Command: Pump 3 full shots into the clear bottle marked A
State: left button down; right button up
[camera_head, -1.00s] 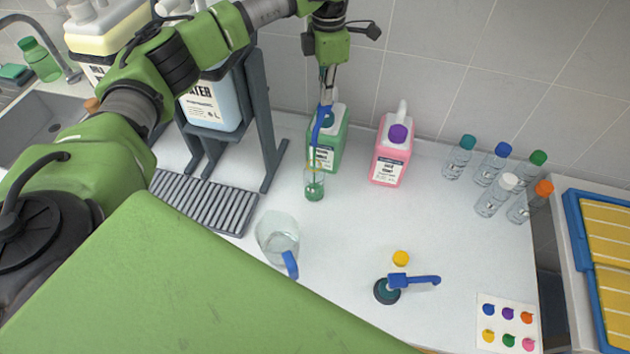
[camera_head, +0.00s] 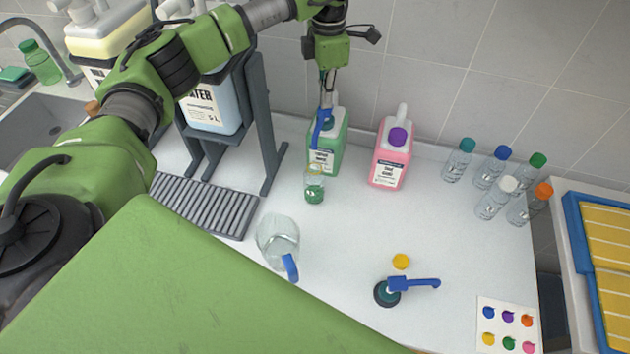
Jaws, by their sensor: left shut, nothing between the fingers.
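The green jug (camera_head: 333,150) stands against the wall with a blue pump nozzle (camera_head: 321,125) on top. A small clear bottle (camera_head: 314,186) stands upright just in front of it, under the nozzle, with green liquid in its lower part. I cannot read a letter A on it. My left gripper (camera_head: 326,98) is shut and empty, pointing down right at the top of the pump. It hides part of the pump head, and I cannot tell if it touches. My right gripper is not in view.
A pink jug (camera_head: 392,160) with a purple cap stands right of the green one. Several capped bottles (camera_head: 491,198) stand right. The counter's middle is clear.

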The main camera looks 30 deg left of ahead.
pick_arm(q)
jog(key=shift+r+p, duration=1.1)
jog(key=shift+r, duration=0.8)
jog(key=shift+f, duration=0.3)
jog(key=shift+f+b, duration=1.6)
jog(key=shift+f, duration=0.8)
jog(key=shift+r+p, duration=1.7)
jog(key=shift+r, duration=0.95)
jog(key=shift+r, duration=0.1)
